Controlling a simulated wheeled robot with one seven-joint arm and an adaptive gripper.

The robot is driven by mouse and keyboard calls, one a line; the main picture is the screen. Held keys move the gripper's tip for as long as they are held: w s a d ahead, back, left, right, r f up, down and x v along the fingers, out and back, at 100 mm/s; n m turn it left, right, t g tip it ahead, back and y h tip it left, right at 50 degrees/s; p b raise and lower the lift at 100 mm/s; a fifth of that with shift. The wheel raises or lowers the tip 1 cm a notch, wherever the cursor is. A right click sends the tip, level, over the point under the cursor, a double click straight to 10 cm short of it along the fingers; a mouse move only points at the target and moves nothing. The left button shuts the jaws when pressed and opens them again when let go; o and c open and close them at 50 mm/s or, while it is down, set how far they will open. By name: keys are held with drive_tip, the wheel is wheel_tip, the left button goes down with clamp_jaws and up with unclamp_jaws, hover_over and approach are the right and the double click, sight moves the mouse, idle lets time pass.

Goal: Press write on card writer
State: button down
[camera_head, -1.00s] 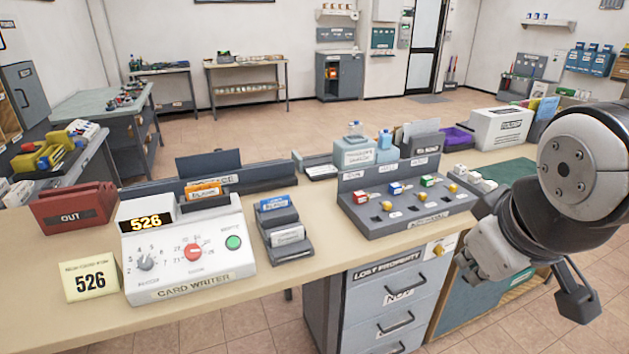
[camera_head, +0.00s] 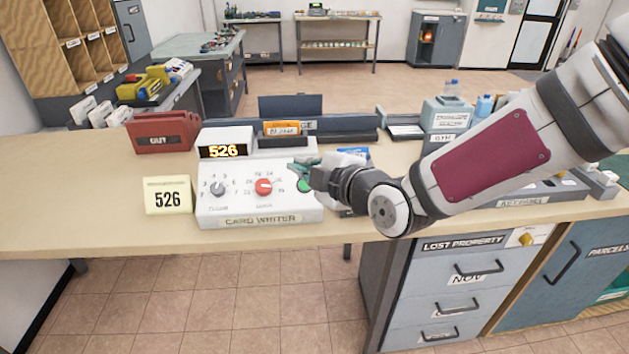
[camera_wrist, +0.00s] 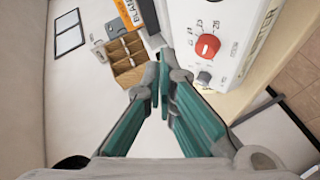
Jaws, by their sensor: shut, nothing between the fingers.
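The white card writer (camera_head: 258,209) stands on the counter with its display (camera_head: 222,151) reading 526. Its face has a grey knob (camera_head: 218,189), a red knob (camera_head: 264,187) and a round green button (camera_head: 304,186) at the right. My gripper (camera_head: 297,169) is shut and empty, its fingertips just above and partly over the green button; I cannot tell if they touch it. In the wrist view the teal fingers (camera_wrist: 163,78) are together beside the card writer (camera_wrist: 228,35), and the button is hidden.
An orange card labelled BLANK (camera_head: 282,128) stands behind the writer. A 526 sign (camera_head: 167,195) is at its left and a red OUT tray (camera_head: 162,132) behind that. My arm covers much of the card holder and the key rack at the right. The counter's left end is clear.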

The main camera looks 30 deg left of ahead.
sight(305, 185)
idle(0.3)
drive_tip(key=w+f+b, duration=0.1)
drive_tip(key=f, duration=0.1)
drive_tip(key=w+a+f+b, duration=0.1)
drive_tip(key=f+b, duration=0.1)
drive_tip(key=w+a+f+b, duration=0.1)
drive_tip(key=f, duration=0.1)
drive_tip(key=shift+w+f, duration=0.1)
drive_tip(key=shift+w, duration=0.15)
drive_tip(key=shift+w+a+f+b, duration=0.35)
drive_tip(key=shift+f+b, duration=0.2)
drive_tip(key=shift+b, duration=0.4)
drive_tip(key=shift+w+f, duration=0.1)
drive_tip(key=shift+f, duration=0.05)
idle(0.7)
drive_tip(key=shift+w+f+b, duration=0.1)
drive_tip(key=shift+f+b, duration=0.1)
drive_tip(key=shift+b, duration=0.45)
drive_tip(key=shift+w+a+f+b, duration=0.2)
drive_tip(key=shift+f+b, duration=0.1)
drive_tip(key=shift+b, duration=0.2)
idle(0.5)
idle(0.3)
drive_tip(key=shift+s+d+r+p, duration=0.3)
drive_tip(key=shift+s+r, duration=0.1)
drive_tip(key=shift+r, duration=0.25)
drive_tip(key=shift+r, duration=0.15)
